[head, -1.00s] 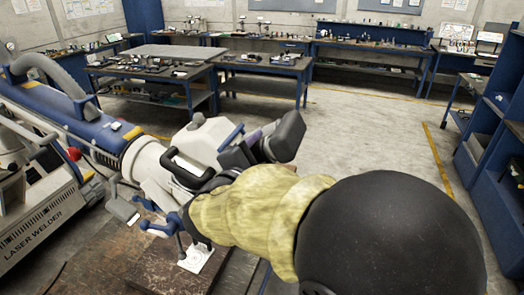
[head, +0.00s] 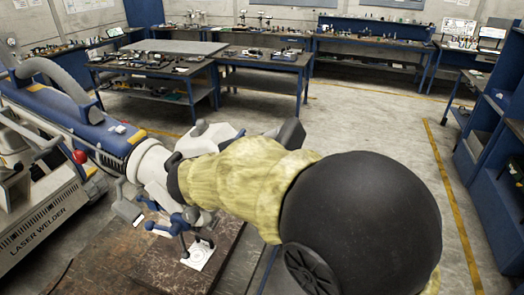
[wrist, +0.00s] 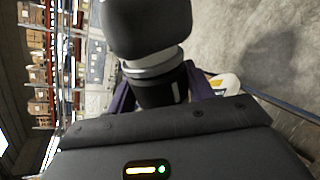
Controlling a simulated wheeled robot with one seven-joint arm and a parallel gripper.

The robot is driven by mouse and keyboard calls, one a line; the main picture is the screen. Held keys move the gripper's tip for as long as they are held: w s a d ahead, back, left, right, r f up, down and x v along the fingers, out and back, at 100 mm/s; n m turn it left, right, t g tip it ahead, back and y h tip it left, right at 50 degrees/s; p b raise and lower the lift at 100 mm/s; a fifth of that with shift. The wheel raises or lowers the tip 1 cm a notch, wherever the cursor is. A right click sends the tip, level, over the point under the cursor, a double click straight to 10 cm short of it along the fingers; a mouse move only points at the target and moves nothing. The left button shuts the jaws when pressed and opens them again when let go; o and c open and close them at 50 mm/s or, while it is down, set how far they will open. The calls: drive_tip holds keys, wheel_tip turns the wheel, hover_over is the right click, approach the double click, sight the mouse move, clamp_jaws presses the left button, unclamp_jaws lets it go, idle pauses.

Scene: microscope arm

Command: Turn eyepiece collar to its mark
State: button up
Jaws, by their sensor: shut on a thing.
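In the wrist view, the eyepiece has a large black eyecup (wrist: 147,25), a silver ring (wrist: 155,66) and a dark collar (wrist: 158,94) with a short white line on its right side. My gripper (wrist: 160,88) is shut on the collar, with purplish fingers on either side of it. In the head view, the white microscope head (head: 212,133) and part of the black eyepiece (head: 292,133) show behind my arm's yellow sleeve. My gripper is hidden there. I cannot tell whether the line meets its mark.
A laser welder (head: 45,215) stands at the left, joined to the microscope arm. A brown bench (head: 150,262) with a small white plate (head: 197,255) lies below. Blue shelving (head: 490,150) is at the right. The floor between is clear.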

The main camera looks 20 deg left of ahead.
drive_tip(key=shift+r+g+p, duration=0.1)
drive_tip(key=shift+g+p, duration=0.35)
drive_tip(key=shift+g, duration=0.15)
drive_tip(key=shift+m, duration=0.3)
drive_tip(key=o, duration=0.9)
drive_tip(key=shift+o, duration=0.2)
drive_tip(key=shift+s+a+b, duration=0.25)
drive_tip(key=shift+s+b, duration=0.15)
drive_tip(key=shift+s, duration=0.05)
drive_tip(key=b+v, duration=0.5)
drive_tip(key=v, duration=1.1)
drive_tip(key=shift+a, duration=0.2)
drive_tip(key=shift+r, duration=0.1)
